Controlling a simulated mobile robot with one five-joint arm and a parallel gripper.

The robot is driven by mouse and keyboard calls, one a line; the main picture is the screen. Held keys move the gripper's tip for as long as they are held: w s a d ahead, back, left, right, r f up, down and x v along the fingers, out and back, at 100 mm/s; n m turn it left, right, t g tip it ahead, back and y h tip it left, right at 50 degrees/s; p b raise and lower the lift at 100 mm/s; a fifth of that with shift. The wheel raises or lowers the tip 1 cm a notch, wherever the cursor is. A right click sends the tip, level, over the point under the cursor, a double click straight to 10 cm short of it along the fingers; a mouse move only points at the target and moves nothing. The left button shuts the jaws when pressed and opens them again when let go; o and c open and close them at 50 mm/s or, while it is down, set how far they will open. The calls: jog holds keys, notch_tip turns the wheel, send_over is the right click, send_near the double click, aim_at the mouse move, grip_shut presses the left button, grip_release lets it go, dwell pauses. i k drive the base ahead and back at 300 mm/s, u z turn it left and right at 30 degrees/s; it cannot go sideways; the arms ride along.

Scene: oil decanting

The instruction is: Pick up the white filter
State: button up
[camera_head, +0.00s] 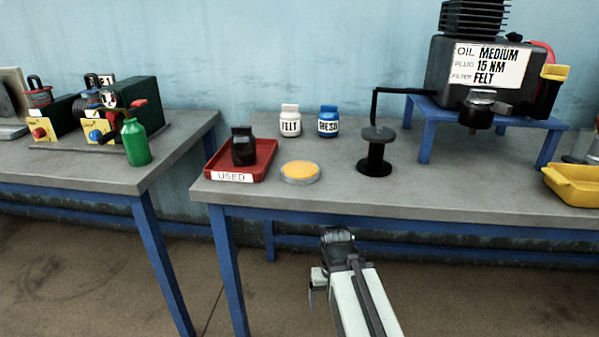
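The white filter (289,124) is a small white canister with a label reading FELT. It stands upright at the back of the right-hand table, near the wall. A blue filter (328,123) labelled MESH stands just to its right, a small gap apart. My gripper (313,291) is small and partly hidden at the end of my arm, low in front of the table edge. It is well short of the white filter and touches nothing that I can see. Its fingers are not clear enough to tell open from shut.
A red tray (264,171) marked USED holds a black filter (243,147). A shallow round dish (300,173) and a black spool-like stand (375,155) are in front of the filters. A labelled engine (450,70) stands on a blue stand at right, near a yellow pan (575,186).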

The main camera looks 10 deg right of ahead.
aim_at(290, 117)
jog(key=u, duration=3.25)
jog(key=k, duration=1.6)
jog(key=z, duration=1.4)
jog(key=i, duration=1.05)
jog(key=u, duration=0.05)
